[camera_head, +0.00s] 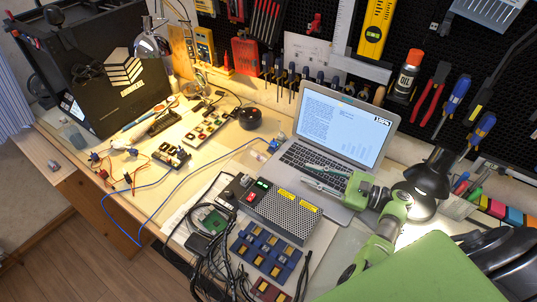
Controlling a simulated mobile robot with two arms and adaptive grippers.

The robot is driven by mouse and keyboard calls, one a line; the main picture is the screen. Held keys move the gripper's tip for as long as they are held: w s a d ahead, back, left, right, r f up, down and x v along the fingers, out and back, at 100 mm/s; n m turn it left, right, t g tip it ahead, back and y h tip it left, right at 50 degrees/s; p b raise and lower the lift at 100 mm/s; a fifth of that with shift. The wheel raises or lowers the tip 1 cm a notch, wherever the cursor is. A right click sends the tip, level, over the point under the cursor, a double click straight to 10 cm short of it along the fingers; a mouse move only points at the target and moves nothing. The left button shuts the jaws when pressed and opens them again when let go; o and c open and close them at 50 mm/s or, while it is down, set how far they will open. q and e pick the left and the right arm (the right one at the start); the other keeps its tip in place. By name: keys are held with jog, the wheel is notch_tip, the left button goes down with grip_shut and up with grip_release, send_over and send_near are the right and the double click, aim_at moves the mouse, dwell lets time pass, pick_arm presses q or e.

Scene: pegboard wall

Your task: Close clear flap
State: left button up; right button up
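My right gripper (308,175) reaches in from the lower right on a green arm, over the laptop's keyboard edge. Its two slim fingers point left and are apart, with nothing seen between them. Just left of and below it is a grey perforated metal box (288,213) with a dark end carrying a green and a red switch (250,197). I cannot clearly make out a clear flap; it may be too small or see-through to tell at this size. My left gripper is not in view.
An open laptop (335,130) stands behind the gripper. Blue terminal blocks (265,250) and black cables lie in front of the box. A black lamp (428,180) stands at right.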

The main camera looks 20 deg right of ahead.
aim_at(255, 160)
jog(key=shift+w+a+r, duration=0.1)
jog(key=shift+w+a, duration=0.3)
jog(key=shift+a, duration=0.2)
jog(key=p+x, duration=0.1)
jog(key=x, duration=1.1)
jog(key=shift+w+a, duration=0.4)
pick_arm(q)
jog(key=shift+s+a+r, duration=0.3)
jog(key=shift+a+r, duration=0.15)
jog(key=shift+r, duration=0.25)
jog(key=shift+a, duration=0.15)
pick_arm(e)
grip_shut()
